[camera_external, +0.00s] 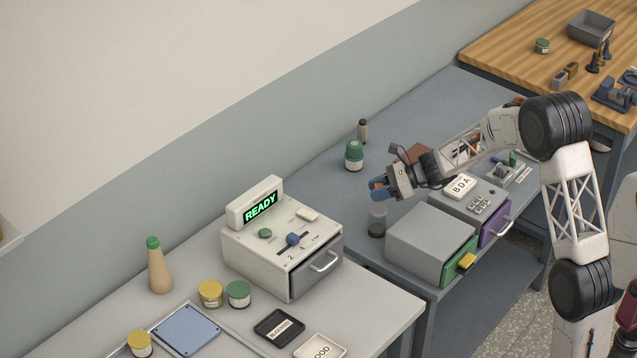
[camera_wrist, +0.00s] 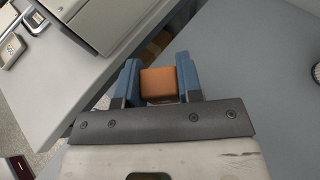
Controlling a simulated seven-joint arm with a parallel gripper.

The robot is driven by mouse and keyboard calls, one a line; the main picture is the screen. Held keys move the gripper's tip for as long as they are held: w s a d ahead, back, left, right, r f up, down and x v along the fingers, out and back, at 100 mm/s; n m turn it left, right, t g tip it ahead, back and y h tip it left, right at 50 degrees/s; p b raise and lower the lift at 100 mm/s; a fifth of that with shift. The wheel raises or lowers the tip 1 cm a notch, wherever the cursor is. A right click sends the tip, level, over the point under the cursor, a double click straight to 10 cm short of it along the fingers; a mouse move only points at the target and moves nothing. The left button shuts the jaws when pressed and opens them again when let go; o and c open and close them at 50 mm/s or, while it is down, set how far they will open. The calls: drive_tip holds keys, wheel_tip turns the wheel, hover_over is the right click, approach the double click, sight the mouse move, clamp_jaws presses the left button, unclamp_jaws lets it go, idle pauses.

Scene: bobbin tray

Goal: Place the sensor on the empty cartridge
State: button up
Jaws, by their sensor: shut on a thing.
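My gripper (camera_external: 378,188) is in the air above the grey-blue bench, to the upper right of the READY machine. In the wrist view its blue fingers (camera_wrist: 159,84) are shut on an orange block (camera_wrist: 159,81), one on each side. Only the block's end shows; the rest is hidden by the gripper. I cannot tell from its look whether this block is the sensor. I cannot make out a thing that is plainly the empty cartridge. A dark grey see-through jar (camera_external: 376,221) stands on the bench below my gripper.
The READY machine (camera_external: 262,246) stands on the pale bench, near a blue-panelled tray (camera_external: 188,329), a black BLOCKED tray (camera_external: 279,327) and a white GOOD tray (camera_external: 320,348). A green-lidded jar (camera_external: 354,155) stands behind.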

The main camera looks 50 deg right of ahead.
drive_tip(key=shift+f, duration=1.8)
drive_tip(key=shift+f, duration=0.15)
drive_tip(key=o, duration=0.9)
drive_tip(key=shift+r, duration=0.2)
drive_tip(key=v, duration=1.2)
drive_tip(key=shift+a, duration=0.1)
